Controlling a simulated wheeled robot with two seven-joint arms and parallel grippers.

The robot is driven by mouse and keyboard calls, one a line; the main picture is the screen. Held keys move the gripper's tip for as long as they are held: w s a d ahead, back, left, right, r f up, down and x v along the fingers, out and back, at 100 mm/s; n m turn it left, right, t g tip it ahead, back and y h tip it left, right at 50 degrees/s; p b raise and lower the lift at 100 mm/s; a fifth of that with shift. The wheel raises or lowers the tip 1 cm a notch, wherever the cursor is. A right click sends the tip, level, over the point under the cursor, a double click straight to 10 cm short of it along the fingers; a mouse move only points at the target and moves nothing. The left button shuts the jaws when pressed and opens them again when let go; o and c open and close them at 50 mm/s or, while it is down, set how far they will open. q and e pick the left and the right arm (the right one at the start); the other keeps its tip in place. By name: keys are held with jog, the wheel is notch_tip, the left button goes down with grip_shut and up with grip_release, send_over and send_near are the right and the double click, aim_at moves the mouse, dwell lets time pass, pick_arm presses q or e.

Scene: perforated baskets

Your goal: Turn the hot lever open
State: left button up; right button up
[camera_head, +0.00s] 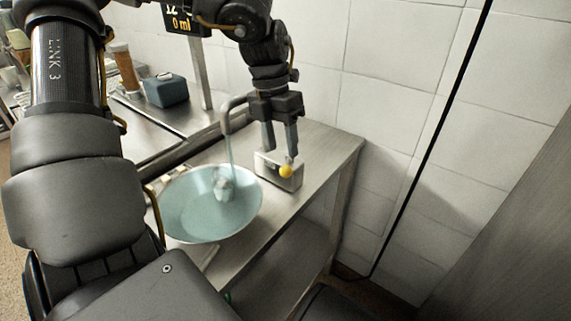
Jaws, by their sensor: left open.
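A small metal box (268,171) sits on the steel table, with a round yellow knob (286,172) at its near face. I cannot clearly make out a lever arm or which side is hot. My left gripper (280,153) points down over the box with its two fingers apart and nothing visibly held between them. Its right fingertip is just above the yellow knob; I cannot tell if they touch. My right gripper is not in view.
The steel table (325,147) ends at a right edge near the white tiled wall (395,75). A display (181,20) reading 0 ml hangs at the top. A dark blue box (166,90) and a brown cylinder (124,68) stand at the back left. A lower shelf (285,262) is empty.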

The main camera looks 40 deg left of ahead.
aim_at(285, 166)
pick_arm(q)
jog(key=f, duration=0.2)
jog(key=d+f, duration=0.1)
jog(key=f, duration=0.2)
jog(key=shift+f, duration=0.3)
jog(key=shift+d, duration=0.1)
jog(key=shift+c, duration=0.3)
grip_shut()
